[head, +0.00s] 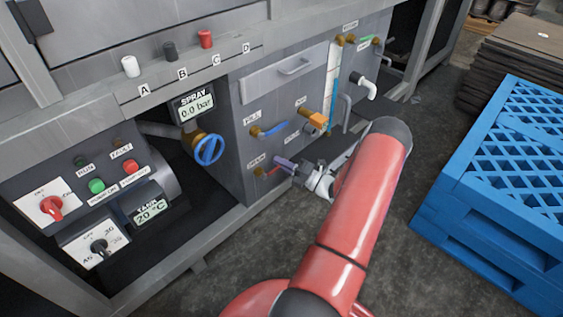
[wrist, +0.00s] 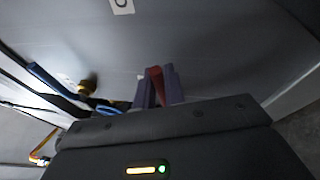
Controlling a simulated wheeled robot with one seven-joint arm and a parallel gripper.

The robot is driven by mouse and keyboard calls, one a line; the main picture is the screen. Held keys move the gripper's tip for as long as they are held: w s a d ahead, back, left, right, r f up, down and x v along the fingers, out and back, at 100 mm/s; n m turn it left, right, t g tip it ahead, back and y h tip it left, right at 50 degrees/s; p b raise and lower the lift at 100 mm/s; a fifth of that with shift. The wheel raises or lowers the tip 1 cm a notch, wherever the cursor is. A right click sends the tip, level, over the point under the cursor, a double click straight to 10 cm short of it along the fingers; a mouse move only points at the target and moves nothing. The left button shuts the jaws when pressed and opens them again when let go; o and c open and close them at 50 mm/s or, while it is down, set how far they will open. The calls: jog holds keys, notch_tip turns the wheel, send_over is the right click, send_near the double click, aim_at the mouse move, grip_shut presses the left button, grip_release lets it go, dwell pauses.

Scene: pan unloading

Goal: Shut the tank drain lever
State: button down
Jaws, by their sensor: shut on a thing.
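The drain lever (head: 270,172) is a short red handle on a brass valve under the DRAIN label, low on the grey panel in the head view. It points right from the valve, toward my gripper. My gripper (head: 282,163) has purple fingers and is shut on this lever. In the wrist view the red lever (wrist: 155,77) sits between the two purple fingers of my gripper (wrist: 158,88). The fingers and wrist hide the lever's outer end in the head view.
The blue fill lever (head: 270,130) is just above, and an orange-handled valve (head: 313,118) is up to the right. A blue round handwheel (head: 208,149) stands to the left. A blue pallet stack (head: 490,190) is at right; floor is clear between.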

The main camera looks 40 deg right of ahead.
dwell(0.3)
jog(key=c, duration=1.5)
grip_release()
jog(key=v, duration=0.8)
